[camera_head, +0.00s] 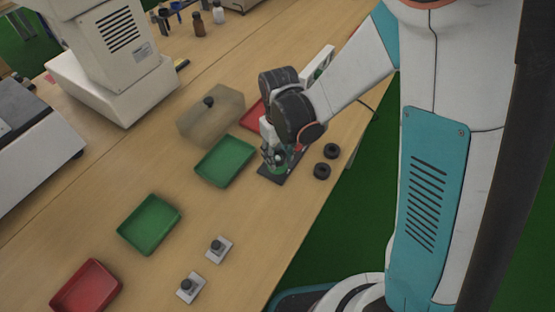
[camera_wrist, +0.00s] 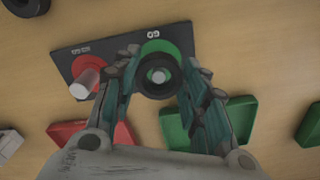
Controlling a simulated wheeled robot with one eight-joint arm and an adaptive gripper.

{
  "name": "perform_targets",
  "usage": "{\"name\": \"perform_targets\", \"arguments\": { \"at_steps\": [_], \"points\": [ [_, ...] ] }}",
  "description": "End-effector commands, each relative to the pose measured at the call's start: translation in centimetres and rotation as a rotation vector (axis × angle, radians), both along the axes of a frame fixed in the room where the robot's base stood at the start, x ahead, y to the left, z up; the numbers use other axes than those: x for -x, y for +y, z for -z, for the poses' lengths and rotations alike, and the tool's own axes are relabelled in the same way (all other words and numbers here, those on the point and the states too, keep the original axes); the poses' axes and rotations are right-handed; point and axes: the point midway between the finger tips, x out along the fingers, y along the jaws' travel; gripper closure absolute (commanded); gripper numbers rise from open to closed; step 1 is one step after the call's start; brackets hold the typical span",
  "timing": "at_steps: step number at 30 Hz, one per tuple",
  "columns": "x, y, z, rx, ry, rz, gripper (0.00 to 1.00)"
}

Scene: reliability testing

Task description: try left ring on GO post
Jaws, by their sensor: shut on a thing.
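The dark gauge plate (camera_wrist: 113,56) carries a red disc with a pale post (camera_wrist: 85,82) and, beside the GO label, a green disc (camera_wrist: 159,47) with the GO post (camera_wrist: 158,76). My gripper (camera_wrist: 158,70) is shut on a black ring (camera_wrist: 158,91) over the green disc. The GO post's top shows inside the ring's hole; how far down the ring sits cannot be told. In the head view my gripper (camera_head: 277,160) is over the plate (camera_head: 272,178) and hides most of it. Two loose black rings (camera_head: 332,151) (camera_head: 322,171) lie to its right.
A green tray (camera_head: 225,161) stands left of the plate and a red tray (camera_head: 253,116) behind it. Another green tray (camera_head: 150,224), a red tray (camera_head: 86,288) and two small knobbed blocks (camera_head: 218,249) (camera_head: 190,287) stand nearer.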

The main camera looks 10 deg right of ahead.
Motion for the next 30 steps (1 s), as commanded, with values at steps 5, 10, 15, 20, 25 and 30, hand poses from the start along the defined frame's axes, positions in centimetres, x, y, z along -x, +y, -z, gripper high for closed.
{"name": "perform_targets", "arguments": {
  "at_steps": [5, 10, 15, 20, 25, 30],
  "points": [
    [0.0, 0.0, -1.0, 0.0, 0.0, 0.0, 0.8],
    [0.0, 0.0, -1.7, 0.0, 0.0, 0.0, 0.8],
    [0.0, 0.0, -2.5, 0.0, 0.0, 0.0, 0.8],
    [0.0, 0.0, -3.2, 0.0, 0.0, 0.0, 0.8],
    [0.0, 0.0, -4.0, 0.0, 0.0, 0.0, 0.8],
    [0.0, 0.0, -4.4, 0.0, 0.0, 0.0, 0.8]
  ]
}}
